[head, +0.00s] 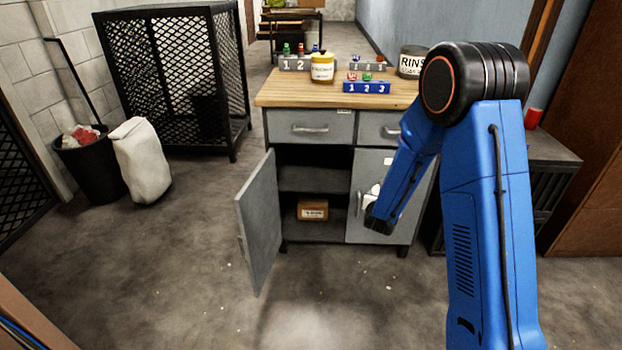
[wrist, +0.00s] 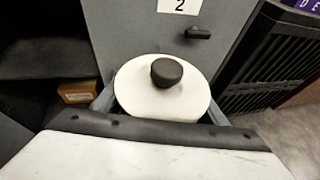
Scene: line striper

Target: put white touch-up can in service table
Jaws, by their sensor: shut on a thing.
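The white touch-up can (wrist: 140,88), with a round white top and black cap, sits between the fingers of my gripper (wrist: 160,100) in the wrist view. My gripper is shut on it, in front of the closed right door. In the head view my blue arm hides most of the gripper, and only a white patch shows beside it; I cannot tell whether that is can or gripper. The service table (head: 285,93) has a wooden top, two shut drawers and a grey cabinet. Its left door (head: 258,222) stands open on a dark, shelved compartment.
A small cardboard box (head: 312,210) sits on the compartment's lower shelf. A yellow-and-white jar (head: 322,68), numbered racks and a RINSE can (head: 411,62) stand on the top. A dark cabinet (head: 548,175) is at right.

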